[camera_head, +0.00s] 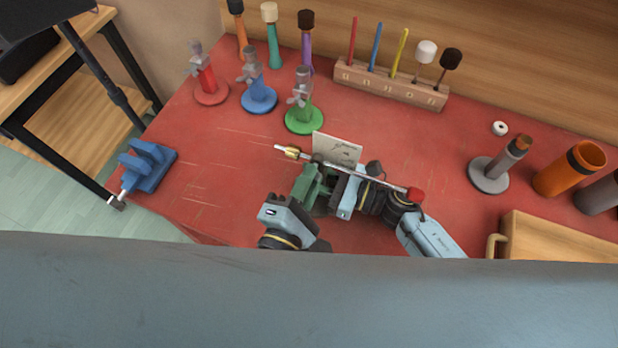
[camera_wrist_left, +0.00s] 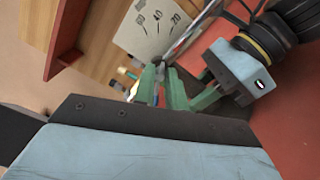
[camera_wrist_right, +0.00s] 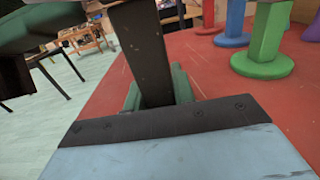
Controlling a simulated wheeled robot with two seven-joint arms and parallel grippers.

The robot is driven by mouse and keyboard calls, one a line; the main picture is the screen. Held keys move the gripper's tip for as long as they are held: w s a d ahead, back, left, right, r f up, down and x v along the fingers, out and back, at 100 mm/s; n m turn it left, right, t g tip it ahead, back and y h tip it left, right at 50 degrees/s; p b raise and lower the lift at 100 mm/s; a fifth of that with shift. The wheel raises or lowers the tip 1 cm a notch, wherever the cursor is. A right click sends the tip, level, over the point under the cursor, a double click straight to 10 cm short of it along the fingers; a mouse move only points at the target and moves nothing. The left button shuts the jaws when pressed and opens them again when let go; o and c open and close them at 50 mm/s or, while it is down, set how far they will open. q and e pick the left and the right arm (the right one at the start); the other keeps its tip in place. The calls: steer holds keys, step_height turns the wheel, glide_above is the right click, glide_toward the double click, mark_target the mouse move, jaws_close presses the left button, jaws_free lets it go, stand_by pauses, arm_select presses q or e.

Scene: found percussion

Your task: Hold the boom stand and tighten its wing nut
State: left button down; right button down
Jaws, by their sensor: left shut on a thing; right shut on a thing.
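The boom's thin silver rod (camera_head: 388,183) slants across the middle of the table, with a brass piece at its left end and a red tip at its right. Green jaw-like parts (camera_head: 308,186) stand under it, and also show in the left wrist view (camera_wrist_left: 176,92).
A small card (camera_head: 337,149) stands behind the rod. Red (camera_head: 211,95), blue (camera_head: 259,100) and green (camera_head: 304,120) stands are at the back left. A blue vise (camera_head: 150,165) is at the left edge. A wooden rack (camera_head: 390,86) is behind; an orange cup (camera_head: 570,168) is right.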

arm_select(q)
steer(key=shift+m, duration=1.7)
steer(key=c, duration=1.6)
jaws_free()
steer(key=v, duration=1.2)
